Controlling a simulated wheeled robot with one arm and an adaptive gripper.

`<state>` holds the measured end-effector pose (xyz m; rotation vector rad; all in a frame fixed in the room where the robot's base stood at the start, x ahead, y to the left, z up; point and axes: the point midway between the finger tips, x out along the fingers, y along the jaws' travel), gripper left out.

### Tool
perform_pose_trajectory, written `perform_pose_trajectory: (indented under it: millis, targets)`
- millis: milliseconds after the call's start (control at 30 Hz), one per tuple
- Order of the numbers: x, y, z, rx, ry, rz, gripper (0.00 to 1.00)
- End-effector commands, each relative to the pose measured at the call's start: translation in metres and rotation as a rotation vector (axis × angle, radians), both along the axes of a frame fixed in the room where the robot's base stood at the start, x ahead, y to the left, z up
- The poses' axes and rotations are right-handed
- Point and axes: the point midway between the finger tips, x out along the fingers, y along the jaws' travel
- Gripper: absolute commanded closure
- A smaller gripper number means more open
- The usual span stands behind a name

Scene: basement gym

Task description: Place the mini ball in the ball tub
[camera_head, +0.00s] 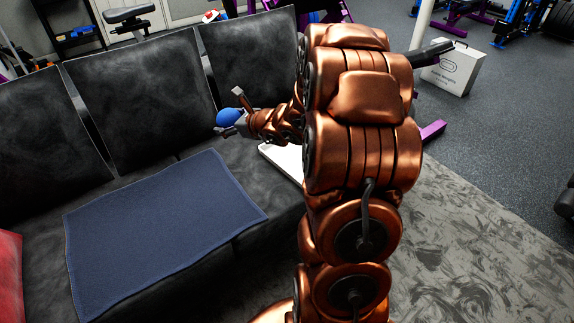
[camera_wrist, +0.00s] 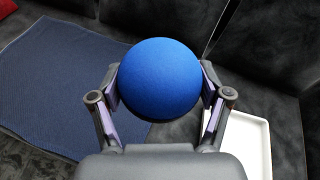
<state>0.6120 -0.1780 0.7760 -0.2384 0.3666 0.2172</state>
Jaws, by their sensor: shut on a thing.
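The mini ball (camera_wrist: 160,79) is blue and round, and it sits between the two fingers of my gripper (camera_wrist: 160,88) in the wrist view. My gripper is shut on it and holds it above the black sofa. In the head view the ball (camera_head: 229,117) shows at the end of my copper arm, in front of the sofa's backrest. A white shallow tray-like thing, perhaps the ball tub (camera_wrist: 246,139), lies on the seat to the right below my gripper. In the head view it (camera_head: 284,160) is mostly hidden behind my arm.
A dark blue towel (camera_head: 160,230) lies on the black sofa (camera_head: 140,100) seat, left of the white tray. A red thing (camera_head: 10,275) is at the far left. A white box (camera_head: 452,70) stands on the gym floor at the back right.

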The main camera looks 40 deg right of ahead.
Motion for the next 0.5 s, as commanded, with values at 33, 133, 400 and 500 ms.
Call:
perform_pose_trajectory:
  millis: [33,133,400,500]
  targets:
    - [-0.005,-0.012,-0.029,0.004,0.002,-0.013,0.53]
    - [-0.013,-0.031,-0.059,0.004,0.000,-0.029,0.53]
    - [-0.040,-0.080,-0.140,0.004,0.000,-0.074,0.53]
    - [-0.051,-0.097,-0.169,0.004,0.000,-0.092,0.53]
